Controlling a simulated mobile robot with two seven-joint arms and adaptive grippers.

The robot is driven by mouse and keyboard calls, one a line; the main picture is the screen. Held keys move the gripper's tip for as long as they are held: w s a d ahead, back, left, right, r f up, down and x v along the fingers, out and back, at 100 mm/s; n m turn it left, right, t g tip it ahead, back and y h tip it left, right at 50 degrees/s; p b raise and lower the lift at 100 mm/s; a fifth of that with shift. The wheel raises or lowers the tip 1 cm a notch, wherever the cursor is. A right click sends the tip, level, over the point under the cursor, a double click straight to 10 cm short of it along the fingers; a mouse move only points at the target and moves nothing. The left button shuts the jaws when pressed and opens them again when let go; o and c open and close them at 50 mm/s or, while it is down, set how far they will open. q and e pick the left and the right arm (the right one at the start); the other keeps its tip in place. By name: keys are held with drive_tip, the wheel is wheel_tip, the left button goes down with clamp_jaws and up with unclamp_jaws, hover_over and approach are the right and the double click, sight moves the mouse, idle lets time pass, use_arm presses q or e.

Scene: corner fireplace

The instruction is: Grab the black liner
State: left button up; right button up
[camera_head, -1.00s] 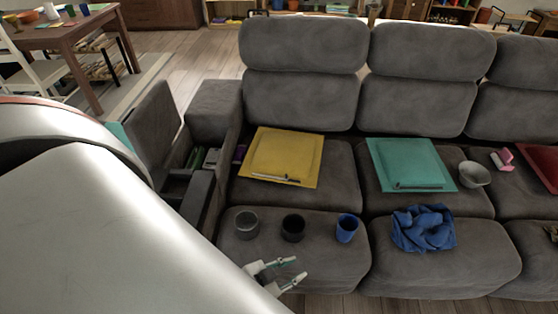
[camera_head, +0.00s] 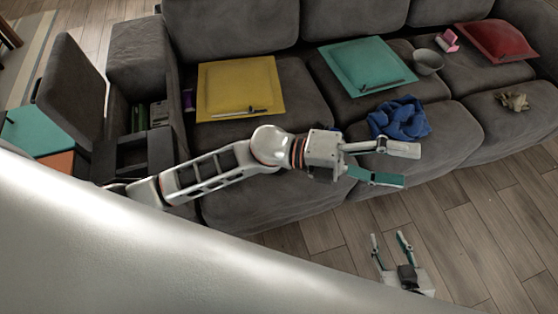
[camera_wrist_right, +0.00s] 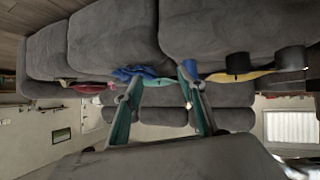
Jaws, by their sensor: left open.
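A slim dark pen-like item (camera_head: 382,88) lies along the front edge of the teal cushion (camera_head: 362,62). Another slim pen (camera_head: 238,112), dark with a lighter part, lies on the yellow cushion (camera_head: 232,80). I cannot tell surely which is the black liner. My left gripper (camera_head: 410,166) is open and empty, in front of the sofa and just below the blue cloth (camera_head: 400,118). My right gripper (camera_head: 388,236) is open and empty over the floor, lower down; its fingers also show in the right wrist view (camera_wrist_right: 160,82).
My left arm stretches across the front seat and hides the cups there. Dark cups (camera_wrist_right: 238,63) show in the right wrist view. A grey bowl (camera_head: 428,62), pink item (camera_head: 447,40) and red cushion (camera_head: 496,41) lie farther right. The wooden floor (camera_head: 480,215) in front is clear.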

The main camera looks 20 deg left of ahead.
use_arm(q)
drive_tip(key=a+f+m+g+y+b, duration=0.2)
drive_tip(key=a+f+m+g+y, duration=0.25)
drive_tip(key=f, duration=0.55)
drive_tip(key=a+f+m+g+y+b, duration=0.1)
drive_tip(key=a+f+m+y+b, duration=0.15)
drive_tip(key=f+m+y, duration=0.55)
drive_tip(key=w+a+f+n+t+y+b, duration=0.15)
drive_tip(key=w+a+f+y, duration=0.25)
drive_tip(key=w+a, duration=0.45)
drive_tip(key=w+a+f+t+y+b, duration=0.1)
drive_tip(key=w+a+f+t+y, duration=0.35)
drive_tip(key=a, duration=0.75)
drive_tip(key=shift+g+h, duration=0.5)
drive_tip(key=shift+g, duration=0.35)
drive_tip(key=f, duration=0.2)
drive_tip(key=w+f+b, duration=0.2)
drive_tip(key=f, duration=0.1)
drive_tip(key=shift+a+f, duration=0.35)
drive_tip(key=shift+w+f, duration=0.15)
drive_tip(key=shift+w, duration=0.05)
drive_tip(key=c, duration=1.3)
drive_tip(key=shift+c, duration=0.4)
use_arm(e)
drive_tip(key=f, duration=0.1)
drive_tip(key=a+f, duration=0.1)
drive_tip(key=f, duration=0.3)
drive_tip(key=shift+s+a, duration=0.15)
drive_tip(key=shift+s, duration=0.1)
